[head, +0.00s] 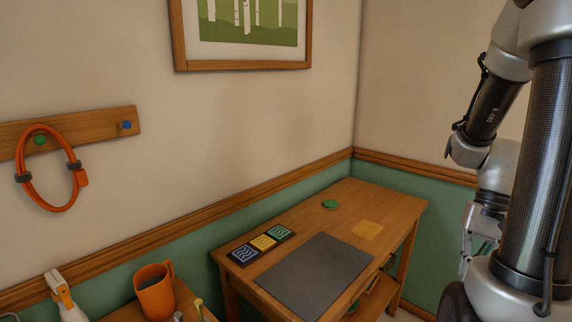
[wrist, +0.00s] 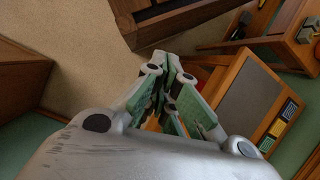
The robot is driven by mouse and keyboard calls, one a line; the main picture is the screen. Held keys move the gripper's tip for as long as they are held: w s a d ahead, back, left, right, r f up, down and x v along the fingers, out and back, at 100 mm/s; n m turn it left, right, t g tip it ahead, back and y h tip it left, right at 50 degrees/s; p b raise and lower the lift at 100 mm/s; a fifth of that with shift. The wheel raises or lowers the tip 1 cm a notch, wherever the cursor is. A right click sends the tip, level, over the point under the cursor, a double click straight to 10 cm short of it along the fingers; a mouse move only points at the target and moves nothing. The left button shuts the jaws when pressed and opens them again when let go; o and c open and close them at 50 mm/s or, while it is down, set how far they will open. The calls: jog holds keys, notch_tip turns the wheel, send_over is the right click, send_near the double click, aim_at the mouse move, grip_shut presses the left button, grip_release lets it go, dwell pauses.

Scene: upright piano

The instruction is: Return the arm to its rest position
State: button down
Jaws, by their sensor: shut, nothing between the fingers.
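My arm (head: 490,105) stands folded at the right edge of the head view, its upper links raised and its lower end hanging down. My gripper (wrist: 171,64) shows in the wrist view with its green-padded fingers drawn together at the tips. Nothing is held between them. In the head view the gripper's end (head: 466,245) is partly seen, right of the wooden table and apart from it; the rest is hidden behind my arm.
A wooden table (head: 398,205) carries a grey mat (head: 315,278), three patterned cards (head: 262,243), a green disc (head: 330,204) and a yellow square (head: 367,230). An orange mug (head: 154,291) stands at lower left. An orange loop (head: 50,205) hangs from a wall rail. Dark woodwork (wrist: 185,18) tops the wrist view.

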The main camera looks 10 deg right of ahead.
jog(key=a+r+n+t+h, duration=0.1)
jog(key=a+r+n+t, duration=0.2)
jog(key=r, duration=0.4)
jog(key=a+r+n+t+h, duration=0.2)
jog(key=a+r+n+t, duration=0.2)
jog(key=r, duration=0.4)
jog(key=shift+w+a+r, duration=0.25)
jog(key=shift+w+a, duration=0.2)
jog(key=shift+a, duration=0.2)
